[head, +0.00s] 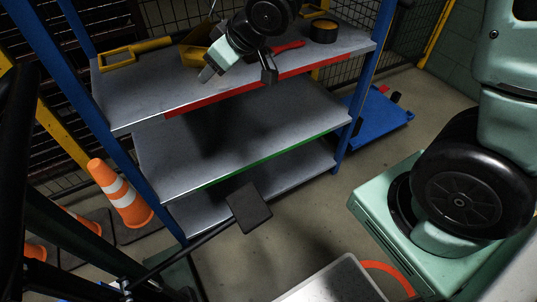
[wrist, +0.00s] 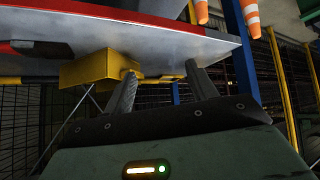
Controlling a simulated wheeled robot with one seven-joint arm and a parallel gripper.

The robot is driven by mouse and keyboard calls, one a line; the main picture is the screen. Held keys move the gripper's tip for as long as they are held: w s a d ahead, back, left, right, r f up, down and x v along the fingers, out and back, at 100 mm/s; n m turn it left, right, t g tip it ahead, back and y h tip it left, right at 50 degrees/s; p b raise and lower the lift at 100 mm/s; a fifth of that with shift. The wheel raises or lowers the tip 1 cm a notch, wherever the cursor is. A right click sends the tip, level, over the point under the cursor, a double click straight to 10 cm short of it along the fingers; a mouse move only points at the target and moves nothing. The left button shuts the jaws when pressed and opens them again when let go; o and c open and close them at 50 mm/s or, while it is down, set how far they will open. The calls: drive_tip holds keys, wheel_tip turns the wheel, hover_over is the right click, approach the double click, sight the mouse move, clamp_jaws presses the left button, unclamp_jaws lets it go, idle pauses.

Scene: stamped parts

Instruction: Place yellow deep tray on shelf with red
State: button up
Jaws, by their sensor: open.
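The yellow deep tray (head: 192,56) sits on the top shelf, whose front edge is red (head: 255,90). In the head view it is partly hidden behind my gripper and wrist. My gripper (head: 237,73) is over that red-edged shelf, to the right of and in front of the tray. In the wrist view my gripper (wrist: 160,70) has its two fingers spread with nothing between them. There a yellow box-like tray (wrist: 88,69) shows just left of the left finger, on the grey shelf board. I cannot tell if the finger touches it.
The top shelf also holds a yellow handled item (head: 135,52), a red tool (head: 288,47) and a black round container (head: 324,31). A green-edged shelf (head: 245,135) lies below. Blue posts (head: 362,85) bound the rack. An orange cone (head: 120,193) stands at left.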

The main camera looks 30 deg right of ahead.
drive_tip(key=s+a+g+h, duration=0.1)
drive_tip(key=s+g, duration=0.3)
drive_tip(key=s, duration=0.9)
drive_tip(key=s+a+n+g+h, duration=0.1)
drive_tip(key=s+g, duration=0.3)
drive_tip(key=s, duration=1)
drive_tip(key=shift+s+a+f+h, duration=0.15)
drive_tip(key=shift+a+h, duration=0.45)
wheel_tip(320, 180, up, 11)
drive_tip(key=p, duration=1.1)
